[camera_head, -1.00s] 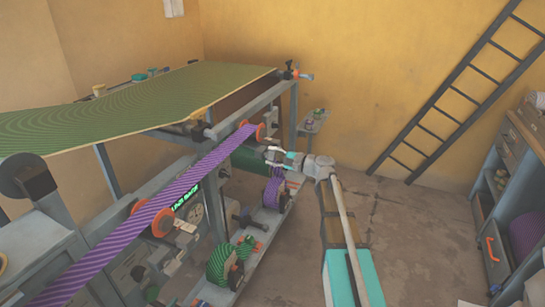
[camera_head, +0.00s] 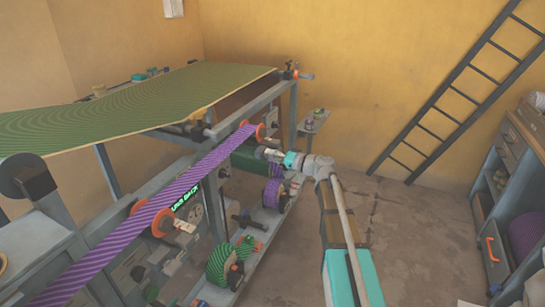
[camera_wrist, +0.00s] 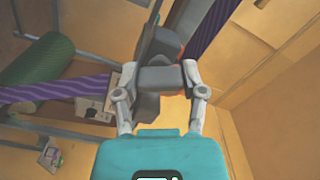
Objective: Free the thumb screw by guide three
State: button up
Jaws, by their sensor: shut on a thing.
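My gripper (camera_head: 265,153) is just right of the far orange-flanged guide (camera_head: 259,131), where the purple striped band (camera_head: 205,165) ends in the head view. In the wrist view my gripper (camera_wrist: 160,76) has its two fingers shut on a dark grey block-like knob (camera_wrist: 160,80), which looks like the thumb screw. More dark grey parts lie right behind it. The purple band shows again at the left in the wrist view (camera_wrist: 55,90). A guide number cannot be read, and the screw is too small to make out in the head view.
A nearer orange guide (camera_head: 162,222) carries a pale tag. A grey shelf (camera_head: 262,222) below holds purple and green striped rolls. A green striped sheet (camera_head: 130,105) lies across the frame above.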

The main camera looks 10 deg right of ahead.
jog(key=n, duration=0.5)
jog(key=shift+s+f, duration=0.1)
jog(key=shift+s, duration=0.05)
jog(key=shift+a+n, duration=0.1)
jog(key=shift+n, duration=0.2)
jog(key=o, duration=1.2)
jog(key=shift+c, duration=0.2)
jog(key=v, duration=1.2)
